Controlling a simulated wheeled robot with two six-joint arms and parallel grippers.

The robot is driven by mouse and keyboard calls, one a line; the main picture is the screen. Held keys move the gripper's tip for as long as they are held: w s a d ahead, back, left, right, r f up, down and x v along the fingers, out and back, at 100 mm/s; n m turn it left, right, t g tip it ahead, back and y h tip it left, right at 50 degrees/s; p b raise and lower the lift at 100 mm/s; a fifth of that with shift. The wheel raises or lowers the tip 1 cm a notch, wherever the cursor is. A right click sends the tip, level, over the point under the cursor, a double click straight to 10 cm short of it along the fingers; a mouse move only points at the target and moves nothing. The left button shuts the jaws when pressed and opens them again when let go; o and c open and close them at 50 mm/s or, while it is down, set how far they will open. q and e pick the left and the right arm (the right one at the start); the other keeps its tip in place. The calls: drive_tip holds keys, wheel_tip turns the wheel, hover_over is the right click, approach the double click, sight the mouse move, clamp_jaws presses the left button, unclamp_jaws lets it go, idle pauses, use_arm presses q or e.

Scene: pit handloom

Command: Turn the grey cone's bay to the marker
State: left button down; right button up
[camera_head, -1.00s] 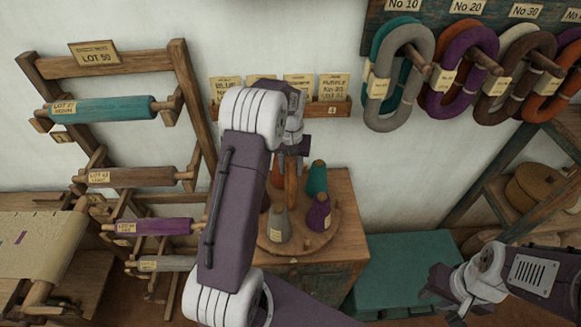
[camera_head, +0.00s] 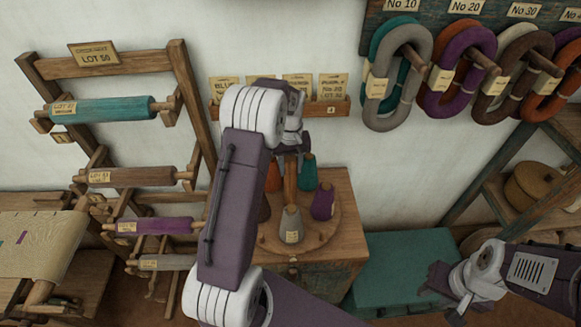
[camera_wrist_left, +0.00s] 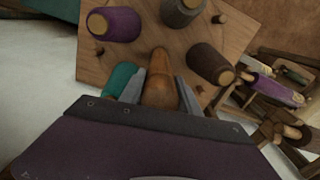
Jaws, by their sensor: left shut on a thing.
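The grey cone (camera_head: 291,224) stands upright at the front of the round wooden turntable (camera_head: 318,240) on a cabinet. A purple cone (camera_head: 323,204) stands right of it, a teal cone (camera_head: 309,174) behind, and an orange cone (camera_head: 273,180) partly hidden by my left arm. My left gripper (camera_head: 290,150) is shut on the upright wooden handle (camera_head: 290,182) at the turntable's centre. The left wrist view shows the handle (camera_wrist_left: 158,85) between the fingers, with cones around it. My right gripper (camera_head: 440,282) is away at the lower right; its jaw opening is unclear. I cannot clearly make out the marker.
A teal chest (camera_head: 405,262) stands right of the cabinet (camera_head: 338,275). A rack of yarn rolls (camera_head: 100,108) stands at left. Yarn hanks (camera_head: 398,75) hang on the wall at right. A small card shelf (camera_head: 325,108) is behind my left gripper.

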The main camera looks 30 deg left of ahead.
use_arm(q)
drive_tip(key=shift+w+a+r, duration=0.1)
drive_tip(key=shift+w+r, duration=0.05)
idle(0.3)
drive_tip(key=c, duration=0.9)
unclamp_jaws()
drive_tip(key=shift+w+a, duration=0.1)
drive_tip(key=shift+f, duration=0.2)
drive_tip(key=shift+r, duration=0.2)
wheel_tip(320, 180, up, 9)
drive_tip(key=shift+f+b, duration=0.15)
drive_tip(key=shift+b, duration=0.95)
